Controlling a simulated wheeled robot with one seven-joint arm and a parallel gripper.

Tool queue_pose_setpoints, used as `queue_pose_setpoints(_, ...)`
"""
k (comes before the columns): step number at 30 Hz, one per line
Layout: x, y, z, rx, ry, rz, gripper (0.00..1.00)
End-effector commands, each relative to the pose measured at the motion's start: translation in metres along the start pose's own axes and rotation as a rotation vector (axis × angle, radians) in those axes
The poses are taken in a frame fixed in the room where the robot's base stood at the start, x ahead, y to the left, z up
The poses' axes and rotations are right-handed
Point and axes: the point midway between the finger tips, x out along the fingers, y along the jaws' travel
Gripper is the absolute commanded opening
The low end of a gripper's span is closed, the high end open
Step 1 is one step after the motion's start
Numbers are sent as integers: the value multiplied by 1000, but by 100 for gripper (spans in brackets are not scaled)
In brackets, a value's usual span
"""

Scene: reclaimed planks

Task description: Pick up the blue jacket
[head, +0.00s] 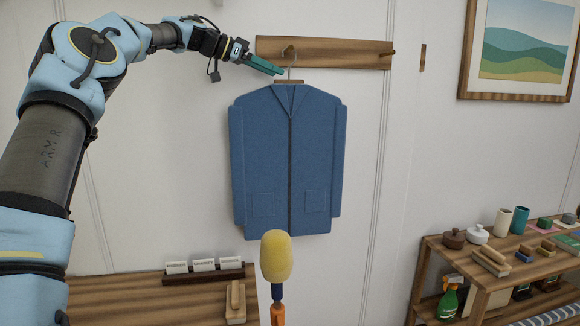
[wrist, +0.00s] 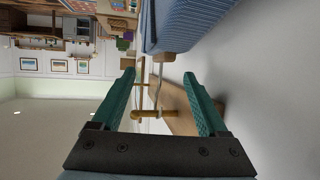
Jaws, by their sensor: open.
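The blue jacket (head: 265,155) hangs upright against the white wall, with a dark front seam and two pockets. Its hanger (head: 289,81) has a thin metal hook over a wooden peg on the rail (head: 335,53). My gripper (head: 281,71) is beside the hook, just above the jacket's collar. In the wrist view my gripper (wrist: 160,76) is open, with teal fingers on either side of the hook (wrist: 157,92) and peg (wrist: 155,114). I cannot tell whether a finger touches the hook. The jacket (wrist: 205,25) lies beyond the fingertips there.
A second peg (head: 390,52) on the rail is bare. A wooden bench (head: 150,297) with small labelled cards stands lower left. A yellow-headed tool (head: 276,257) rises in front below the jacket. Shelves (head: 450,258) with pots, brushes and a spray bottle stand at right. A framed picture (head: 520,45) hangs upper right.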

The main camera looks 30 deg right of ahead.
Motion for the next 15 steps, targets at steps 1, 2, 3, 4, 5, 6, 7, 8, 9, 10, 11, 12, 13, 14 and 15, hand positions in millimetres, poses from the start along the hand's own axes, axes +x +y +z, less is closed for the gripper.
queue_pose_setpoints(1,6,0,-1,-1,-1,2,77)
queue_pose_setpoints(2,9,0,-1,-1,-1,1,77)
queue_pose_setpoints(3,12,0,0,0,-1,1,77)
queue_pose_setpoints(4,14,0,0,0,-1,1,77)
queue_pose_setpoints(5,15,0,0,0,-1,1,77)
queue_pose_setpoints(6,17,1,0,0,-1,1,77)
queue_pose_setpoints(7,19,1,-1,0,-1,1,77)
queue_pose_setpoints(8,22,1,-2,0,-1,1,77)
queue_pose_setpoints(9,28,2,-2,-1,-2,3,77)
queue_pose_setpoints(10,32,3,-2,-2,-2,2,77)
queue_pose_setpoints(11,36,3,-3,-2,-3,3,77)
queue_pose_setpoints(12,42,4,-3,-2,-2,2,77)
queue_pose_setpoints(13,47,4,-2,-1,-3,3,77)
queue_pose_setpoints(14,52,4,-2,-1,-2,2,77)
queue_pose_setpoints(15,57,4,-1,-1,-2,2,77)
